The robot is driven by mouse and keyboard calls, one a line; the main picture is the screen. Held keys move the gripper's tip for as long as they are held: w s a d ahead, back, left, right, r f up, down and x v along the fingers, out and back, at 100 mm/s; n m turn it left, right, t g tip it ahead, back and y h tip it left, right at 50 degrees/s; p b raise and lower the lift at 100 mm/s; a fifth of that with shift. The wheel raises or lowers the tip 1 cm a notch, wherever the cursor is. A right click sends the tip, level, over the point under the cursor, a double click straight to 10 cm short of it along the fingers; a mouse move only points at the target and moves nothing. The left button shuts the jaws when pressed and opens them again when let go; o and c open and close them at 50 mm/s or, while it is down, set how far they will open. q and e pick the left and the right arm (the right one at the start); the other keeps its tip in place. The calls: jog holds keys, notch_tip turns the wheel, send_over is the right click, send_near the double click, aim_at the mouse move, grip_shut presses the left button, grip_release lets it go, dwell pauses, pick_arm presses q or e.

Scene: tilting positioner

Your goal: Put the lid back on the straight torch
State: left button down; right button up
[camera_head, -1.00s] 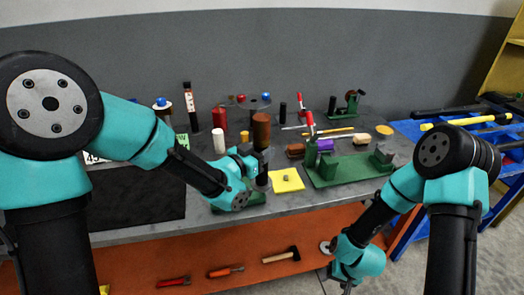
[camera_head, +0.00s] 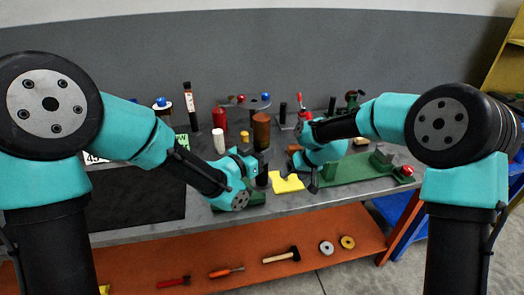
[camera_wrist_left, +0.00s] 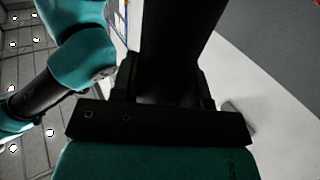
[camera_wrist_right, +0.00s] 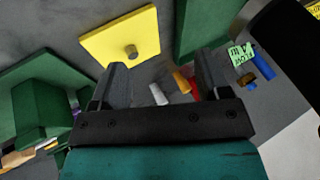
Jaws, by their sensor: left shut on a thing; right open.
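My left gripper (camera_head: 260,162) is shut on a dark cylinder, which looks like the torch body (camera_head: 262,179). The cylinder stands about upright beside a green base (camera_head: 252,199) and fills the middle of the left wrist view (camera_wrist_left: 175,45). My right gripper (camera_wrist_right: 162,78) is open and empty, pointing down near the yellow pad (camera_head: 287,185). In the right wrist view a small grey round piece, probably the lid (camera_wrist_right: 131,52), sits on the yellow pad (camera_wrist_right: 105,42), ahead of the left finger and not between the fingers.
A green fixture board (camera_head: 345,172) lies right of the pad, partly behind my right arm. A brown cylinder (camera_head: 261,130), a white cylinder (camera_head: 219,141) and a red canister (camera_head: 219,118) stand behind. A black panel (camera_head: 135,190) covers the table's left part.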

jog(key=w+a+r+n+t, duration=0.1)
jog(key=w+a+r+n, duration=0.2)
jog(key=r, duration=0.5)
jog(key=w+a+r+n+t, duration=0.1)
jog(key=w+a+r+n, duration=0.25)
jog(key=r, duration=0.35)
jog(key=w+a+r+n+t, duration=0.2)
jog(key=a+r, duration=0.2)
jog(key=r, duration=0.4)
jog(key=s+a+r+n+t, duration=0.1)
jog(key=a+r+n+t, duration=0.15)
jog(key=r, duration=0.75)
jog(key=s+a+r+n+t, duration=0.1)
jog(key=a+r+n, duration=0.25)
jog(key=r, duration=0.75)
jog(key=n+g+h, duration=0.3)
jog(key=g+h, duration=0.3)
jog(key=g, duration=0.4)
send_over(262, 129)
jog(key=w, duration=0.3)
jog(key=shift+t, duration=0.25)
jog(key=f, duration=1.5)
jog(key=shift+a+f, duration=0.3)
jog(key=shift+s+d+f, duration=0.2)
jog(key=shift+s+f, duration=0.05)
jog(key=shift+s, duration=0.1)
jog(key=shift+f, duration=4)
